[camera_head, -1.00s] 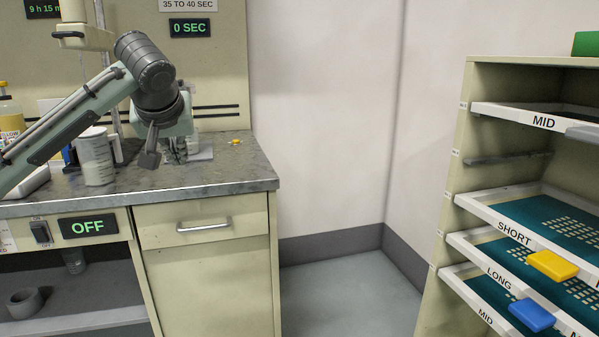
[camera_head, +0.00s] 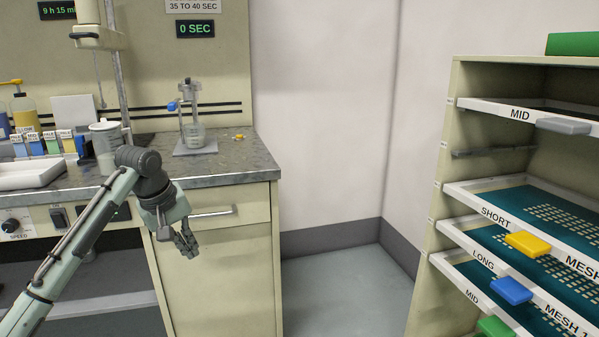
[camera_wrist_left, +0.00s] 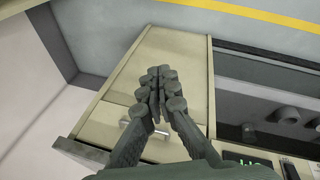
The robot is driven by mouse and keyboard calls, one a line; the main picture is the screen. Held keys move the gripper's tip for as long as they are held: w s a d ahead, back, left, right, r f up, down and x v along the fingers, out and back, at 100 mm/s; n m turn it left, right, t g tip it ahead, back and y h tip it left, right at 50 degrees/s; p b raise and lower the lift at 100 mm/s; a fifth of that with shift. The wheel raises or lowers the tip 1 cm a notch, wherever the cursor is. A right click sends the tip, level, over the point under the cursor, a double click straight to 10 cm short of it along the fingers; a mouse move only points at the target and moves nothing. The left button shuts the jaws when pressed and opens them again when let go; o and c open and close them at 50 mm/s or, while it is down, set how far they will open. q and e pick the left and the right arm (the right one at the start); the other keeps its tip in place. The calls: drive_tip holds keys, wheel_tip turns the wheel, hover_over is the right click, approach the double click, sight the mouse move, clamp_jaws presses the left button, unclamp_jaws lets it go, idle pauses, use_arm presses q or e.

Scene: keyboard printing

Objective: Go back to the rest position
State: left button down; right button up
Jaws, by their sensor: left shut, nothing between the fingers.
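My left gripper (camera_head: 187,243) hangs in front of the cream cabinet below the counter, pointing down, in the head view. It is shut and empty. In the left wrist view its fingers (camera_wrist_left: 157,88) meet in front of the cabinet door, with the drawer handle (camera_wrist_left: 138,128) beside them. My right gripper is in neither view.
The counter (camera_head: 236,160) holds a beaker (camera_head: 104,146), a glass device on a stand (camera_head: 192,125), small boxes and a white tray (camera_head: 30,174). A shelf rack (camera_head: 440,200) with labelled drawers stands at the right. The floor (camera_head: 345,285) between is clear.

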use_arm(q)
drive_tip(key=s+a+f+n+g+h, duration=0.15)
drive_tip(key=s+f, duration=0.25)
drive_tip(key=f, duration=0.5)
drive_tip(key=s+f+n+g+h, duration=0.1)
drive_tip(key=s+f+n+g, duration=0.15)
drive_tip(key=f, duration=0.65)
drive_tip(key=w+a+r+m+t+y, duration=0.4)
drive_tip(key=w+a+m+t, duration=0.15)
drive_tip(key=w+a, duration=0.25)
drive_tip(key=w+a+r+m+t+y, duration=0.4)
drive_tip(key=w+a+r+m+t, duration=0.15)
drive_tip(key=w+a, duration=0.25)
drive_tip(key=s+d+f+m+g+h, duration=0.15)
drive_tip(key=s+d+f, duration=0.25)
drive_tip(key=s+f, duration=0.75)
drive_tip(key=s+d+f+g, duration=0.35)
drive_tip(key=s+f, duration=0.45)
drive_tip(key=f, duration=0.6)
drive_tip(key=s+d+f+g, duration=0.1)
drive_tip(key=s+f, duration=0.3)
drive_tip(key=s, duration=0.5)
drive_tip(key=s+d+f+g+h, duration=0.1)
drive_tip(key=s+d+f, duration=0.2)
drive_tip(key=s, duration=0.6)
drive_tip(key=s+d+f+g, duration=0.1)
drive_tip(key=s+d+f, duration=0.1)
drive_tip(key=s+f, duration=0.3)
drive_tip(key=s, duration=0.4)
drive_tip(key=shift+d, duration=0.25)
